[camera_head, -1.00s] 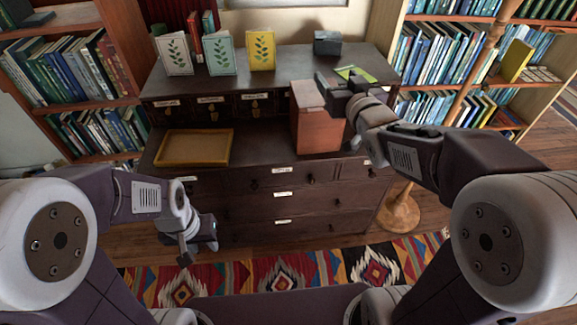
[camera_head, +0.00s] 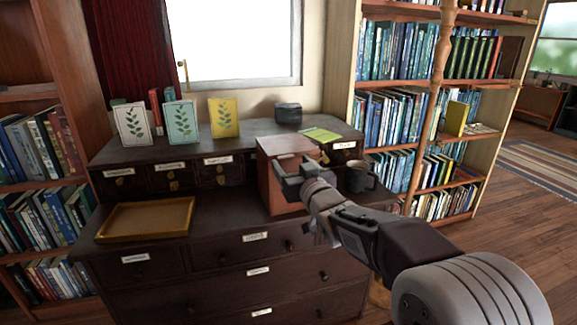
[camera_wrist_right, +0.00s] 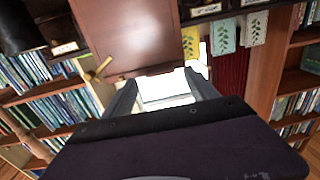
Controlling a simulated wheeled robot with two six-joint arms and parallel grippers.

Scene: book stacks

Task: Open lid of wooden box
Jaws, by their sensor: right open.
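The reddish-brown wooden box (camera_head: 272,188) stands on the dark cabinet, right of the middle. Its flat lid (camera_head: 287,145) looks closed. My right gripper (camera_head: 288,180) is open and empty, in front of the box's right part and below lid height, hiding some of its front. I cannot tell whether it touches the box. In the right wrist view the box (camera_wrist_right: 125,38) fills the upper middle, beyond the open fingers (camera_wrist_right: 162,85). A small brass piece (camera_wrist_right: 98,70) shows by its left edge. My left gripper is not in view.
A dark mug (camera_head: 361,177) stands right of the box. A shallow wooden tray (camera_head: 146,233) lies to the left. Three leaf-pattern cards, a green card (camera_head: 321,135) and a small dark box (camera_head: 288,113) are on the upper shelf. Bookshelves flank the cabinet.

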